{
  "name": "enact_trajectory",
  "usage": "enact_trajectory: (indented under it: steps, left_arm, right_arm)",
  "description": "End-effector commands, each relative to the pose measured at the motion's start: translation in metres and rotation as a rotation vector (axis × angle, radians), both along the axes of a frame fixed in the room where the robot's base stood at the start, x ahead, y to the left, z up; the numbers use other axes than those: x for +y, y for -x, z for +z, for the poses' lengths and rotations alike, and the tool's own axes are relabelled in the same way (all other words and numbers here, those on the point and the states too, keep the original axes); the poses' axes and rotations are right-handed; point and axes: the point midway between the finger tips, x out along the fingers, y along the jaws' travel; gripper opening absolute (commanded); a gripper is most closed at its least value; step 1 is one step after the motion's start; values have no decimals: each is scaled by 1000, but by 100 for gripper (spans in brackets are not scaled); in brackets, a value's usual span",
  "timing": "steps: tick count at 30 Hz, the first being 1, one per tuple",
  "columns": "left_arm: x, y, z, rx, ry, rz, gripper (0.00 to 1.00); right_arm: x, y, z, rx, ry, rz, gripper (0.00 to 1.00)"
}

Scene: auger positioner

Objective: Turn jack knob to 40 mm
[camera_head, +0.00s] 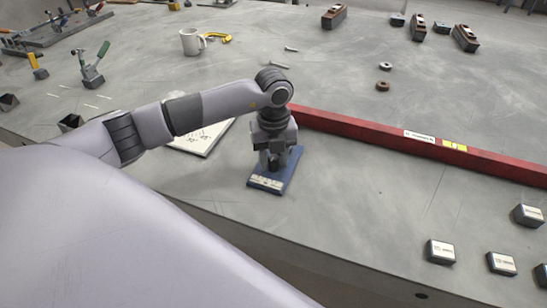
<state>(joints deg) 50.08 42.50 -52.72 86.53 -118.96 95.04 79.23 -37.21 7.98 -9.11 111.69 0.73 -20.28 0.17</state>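My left arm reaches in from the left, and its gripper (275,160) points down over a small device on a blue base (291,172). This device appears to be the jack. A pale label lies on the front of its base. The gripper covers most of its upper part, so the knob and any scale reading are hidden. I cannot tell whether the fingers are open, shut or touching the knob. My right gripper is out of view.
A long red bar (380,138) runs right from behind the jack. A white printed plate (203,140) lies left of it, partly behind my arm. Several small labelled blocks (440,252) sit at the front right. A white mug (191,42) stands farther back.

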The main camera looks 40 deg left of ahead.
Motion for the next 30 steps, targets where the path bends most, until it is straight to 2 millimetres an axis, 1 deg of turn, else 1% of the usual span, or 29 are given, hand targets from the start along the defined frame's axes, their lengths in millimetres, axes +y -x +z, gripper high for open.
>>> enact_trajectory:
  steps: [2, 5, 8, 15, 18, 22, 30]
  left_arm:
    - [0, 0, -1, 1, 0, -1, 40]
    - [0, 0, 4, 1, 1, -1, 40]
    - [0, 0, 17, -2, 1, -1, 40]
    - [0, 0, 55, -2, -1, 0, 40]
    - [0, 0, 66, -1, 0, 0, 40]
    - [0, 0, 71, 0, 0, 0, 40]
    - [0, 0, 71, 0, 0, 0, 40]
  right_arm:
    - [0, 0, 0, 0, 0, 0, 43]
    - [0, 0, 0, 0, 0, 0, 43]
    - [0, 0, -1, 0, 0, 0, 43]
    - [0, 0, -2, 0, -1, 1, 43]
    - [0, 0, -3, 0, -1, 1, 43]
    - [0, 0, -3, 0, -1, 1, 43]
    - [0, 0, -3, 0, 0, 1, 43]
